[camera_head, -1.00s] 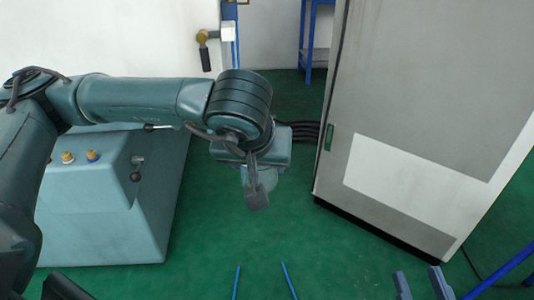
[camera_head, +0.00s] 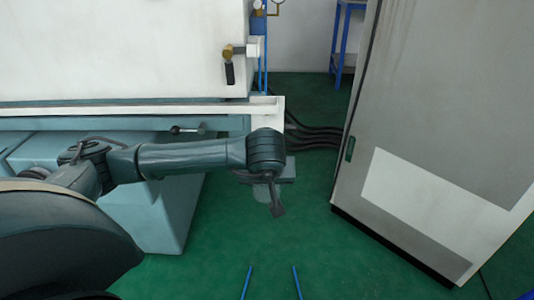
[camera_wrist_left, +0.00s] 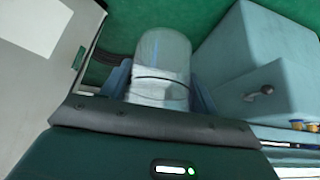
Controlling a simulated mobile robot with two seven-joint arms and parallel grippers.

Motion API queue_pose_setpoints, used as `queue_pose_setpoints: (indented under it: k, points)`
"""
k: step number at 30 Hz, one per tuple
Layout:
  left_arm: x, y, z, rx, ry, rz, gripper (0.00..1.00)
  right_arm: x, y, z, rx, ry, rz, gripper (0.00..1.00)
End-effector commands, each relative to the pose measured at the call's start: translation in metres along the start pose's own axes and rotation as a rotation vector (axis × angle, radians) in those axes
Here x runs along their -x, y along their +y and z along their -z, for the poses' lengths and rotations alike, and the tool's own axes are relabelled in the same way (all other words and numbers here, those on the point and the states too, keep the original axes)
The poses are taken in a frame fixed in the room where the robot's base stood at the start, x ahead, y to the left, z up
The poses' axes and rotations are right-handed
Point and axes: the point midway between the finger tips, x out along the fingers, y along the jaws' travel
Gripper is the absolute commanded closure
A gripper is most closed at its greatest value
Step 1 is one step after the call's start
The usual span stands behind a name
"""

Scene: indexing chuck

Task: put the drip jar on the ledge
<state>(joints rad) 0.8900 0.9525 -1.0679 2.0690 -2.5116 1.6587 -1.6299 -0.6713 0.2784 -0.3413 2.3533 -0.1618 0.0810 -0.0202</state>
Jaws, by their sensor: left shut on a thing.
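The drip jar (camera_wrist_left: 162,60) is a clear, round-ended jar with a white band, seen in the left wrist view. My left gripper (camera_wrist_left: 160,88) is shut on it, with a bluish finger on each side. In the head view my left gripper (camera_head: 272,200) hangs over the green floor, just right of the machine's end; the jar is hidden or too unclear there. A long pale ledge (camera_head: 130,112) runs along the machine's front, behind and left of the gripper. Its visible top looks bare. My right gripper is not in view.
A tall grey cabinet (camera_head: 430,120) stands at the right. A teal machine base (camera_head: 175,215) lies under my left arm. A black-handled valve (camera_head: 230,70) is on the machine's white wall. Dark hoses (camera_head: 315,138) cross behind the gripper. Green floor is open in front.

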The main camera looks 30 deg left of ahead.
Motion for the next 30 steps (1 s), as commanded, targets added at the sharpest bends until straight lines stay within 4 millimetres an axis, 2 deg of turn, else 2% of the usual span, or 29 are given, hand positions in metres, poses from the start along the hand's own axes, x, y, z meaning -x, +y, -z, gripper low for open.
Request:
queue_pose_setpoints:
  k: [3,9,16,23,25,30]
  points:
    - [-0.020,0.000,0.027,0.006,0.001,0.002,0.64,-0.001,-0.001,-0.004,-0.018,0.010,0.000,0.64]
    - [-0.041,0.001,0.061,0.002,0.000,-0.001,0.63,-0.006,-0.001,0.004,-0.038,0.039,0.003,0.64]
    - [-0.051,0.002,0.078,0.001,-0.001,-0.002,0.63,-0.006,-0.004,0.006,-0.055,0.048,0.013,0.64]
    - [-0.071,0.002,0.109,0.002,-0.001,-0.002,0.63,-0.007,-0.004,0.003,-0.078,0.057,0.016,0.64]
    - [-0.076,0.001,0.103,-0.002,-0.002,-0.002,0.63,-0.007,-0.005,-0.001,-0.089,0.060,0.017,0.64]
    - [-0.074,0.001,0.104,-0.002,-0.001,-0.001,0.63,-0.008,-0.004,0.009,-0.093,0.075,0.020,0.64]
